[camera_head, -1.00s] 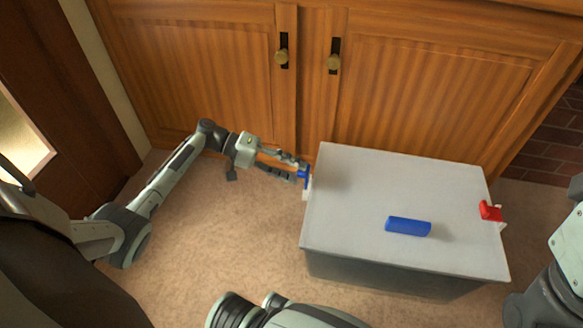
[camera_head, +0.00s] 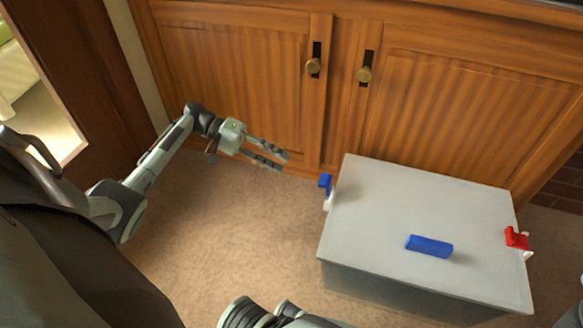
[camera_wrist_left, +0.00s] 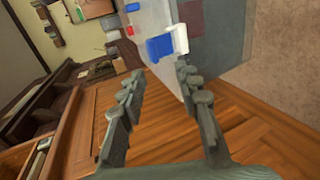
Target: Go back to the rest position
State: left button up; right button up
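My left gripper (camera_head: 283,161) is open and empty in the head view, to the left of the grey box and apart from it. In the left wrist view its two fingers (camera_wrist_left: 160,85) are spread with nothing between them. A blue clip (camera_head: 325,183) on a white holder is at the box's left edge; it also shows in the left wrist view (camera_wrist_left: 160,46), beyond the fingertips. My right gripper is not in view.
The grey box (camera_head: 370,200) stands on the carpet with a blue block (camera_head: 429,246) on its top. A red clip (camera_head: 516,238) is at its right edge. Wooden cabinets (camera_head: 240,70) stand behind. Carpet (camera_head: 240,230) left of the box is clear.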

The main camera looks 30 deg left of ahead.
pick_arm(q)
jog(key=shift+s+a+r, duration=0.1)
jog(key=shift+a+r, duration=0.1)
jog(key=shift+a, duration=0.2)
